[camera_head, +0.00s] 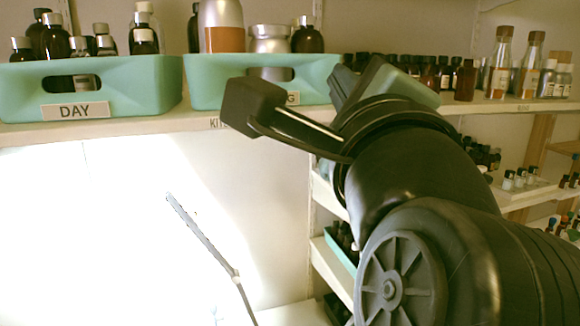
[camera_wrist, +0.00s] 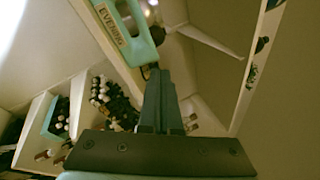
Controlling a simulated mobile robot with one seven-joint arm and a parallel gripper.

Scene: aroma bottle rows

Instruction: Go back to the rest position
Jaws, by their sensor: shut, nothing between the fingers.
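My gripper (camera_wrist: 159,75) shows in the wrist view with its two dark fingers side by side, shut and empty. In the head view my dark arm reaches in from the lower right. Its hand end is at shelf height, in front of the right teal bin (camera_head: 208,83) and covering part of that bin's label. The wrist view shows a teal bin (camera_wrist: 138,48) labelled EVENING just beyond the fingertips, at the upper left. I cannot tell the exact gap between the fingers and the bin.
A teal bin marked DAY (camera_head: 150,85) stands left on the white shelf (camera_head: 150,126), with several dark bottles. Brown bottles (camera_head: 466,82) and corked bottles (camera_head: 501,62) stand to the right. Lower shelves hold small bottles (camera_head: 508,180). Below the shelf at left is a bright wall (camera_head: 110,200).

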